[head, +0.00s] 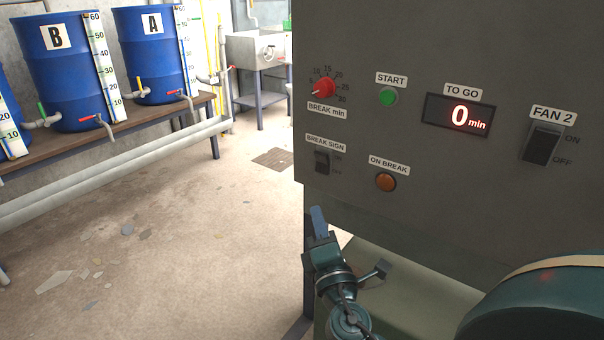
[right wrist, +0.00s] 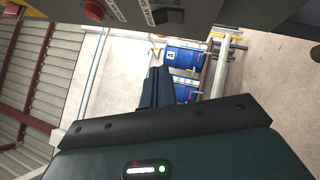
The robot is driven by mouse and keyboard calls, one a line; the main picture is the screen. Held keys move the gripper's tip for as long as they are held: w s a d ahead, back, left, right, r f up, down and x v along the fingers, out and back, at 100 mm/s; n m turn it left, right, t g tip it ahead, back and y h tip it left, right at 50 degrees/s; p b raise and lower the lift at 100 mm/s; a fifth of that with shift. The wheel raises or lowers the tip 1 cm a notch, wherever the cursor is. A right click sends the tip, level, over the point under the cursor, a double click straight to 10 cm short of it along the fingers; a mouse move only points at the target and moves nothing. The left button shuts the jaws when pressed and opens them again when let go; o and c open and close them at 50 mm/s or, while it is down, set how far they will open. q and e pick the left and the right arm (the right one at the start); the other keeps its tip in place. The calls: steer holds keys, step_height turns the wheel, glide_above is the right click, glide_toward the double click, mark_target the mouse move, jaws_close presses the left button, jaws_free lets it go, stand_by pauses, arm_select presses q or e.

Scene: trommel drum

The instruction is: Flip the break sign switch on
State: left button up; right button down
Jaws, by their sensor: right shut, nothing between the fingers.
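The break sign switch (head: 322,162) is a small dark rocker on the grey control panel, under its BREAK SIGN label (head: 326,142). Its ON and OFF marks are too faint to read, and I cannot tell which way the rocker is set. My right gripper (head: 317,212) is shut and empty, below the switch and apart from it, its fingers pointing up. In the right wrist view the shut fingers (right wrist: 155,75) lie below the panel, and the switch (right wrist: 168,16) shows at the top edge. My left gripper is not in view.
The panel (head: 420,215) also carries a red knob (head: 324,88), a green START button (head: 388,96), a display (head: 458,115) reading 0 min, an orange ON BREAK lamp (head: 386,182) and a FAN 2 switch (head: 542,143). Blue barrels (head: 62,80) stand on a bench at left. The floor between is open.

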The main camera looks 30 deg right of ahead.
steer(key=shift+r, duration=0.1)
steer(key=p, duration=0.2)
glide_toward(317, 166)
steer(key=w+a+r, duration=0.3)
steer(key=r, duration=0.1)
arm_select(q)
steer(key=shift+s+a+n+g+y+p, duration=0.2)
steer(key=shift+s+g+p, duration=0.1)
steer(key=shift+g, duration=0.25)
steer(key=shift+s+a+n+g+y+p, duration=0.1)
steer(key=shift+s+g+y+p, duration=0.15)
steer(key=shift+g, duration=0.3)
arm_select(e)
steer(key=shift+w+d+r, duration=0.25)
steer(key=shift+w+d, duration=0.1)
steer(key=shift+d, duration=0.3)
steer(key=shift+w+d+r, duration=0.2)
steer(key=shift+w+d, duration=0.15)
steer(key=shift+d, duration=0.25)
steer(key=shift+w+d+r, duration=0.25)
steer(key=shift+w+d, duration=0.1)
steer(key=shift+d, duration=0.3)
